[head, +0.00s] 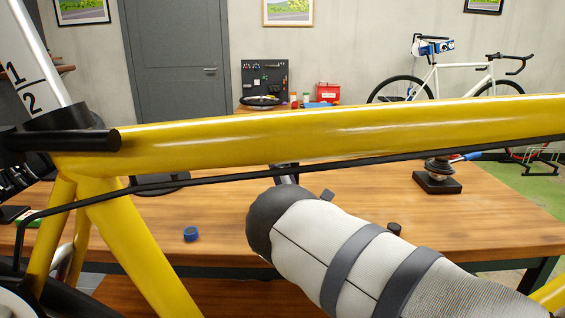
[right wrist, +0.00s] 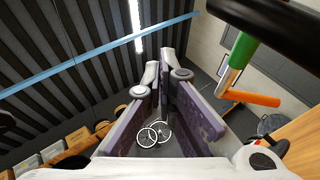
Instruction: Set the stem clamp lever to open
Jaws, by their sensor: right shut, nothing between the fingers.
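A black clamp collar (head: 62,117) rings the foot of a white post (head: 33,55) marked 1 and 2, at the left of the head view. A thick black lever-like bar (head: 70,140) juts right from beside it, roughly level, along the yellow frame tube (head: 330,132). Whether this bar is the stem clamp lever set open or closed, I cannot tell. My right arm lies below the tube, and its gripper is largely hidden in the head view. In the right wrist view my right gripper (right wrist: 166,76) is shut and empty, away from the bar. My left gripper is not in view.
A thin black cable or rod (head: 290,165) runs under the tube. A black tube (right wrist: 280,25) and a green and orange part (right wrist: 240,65) lie right of my right gripper in the wrist view.

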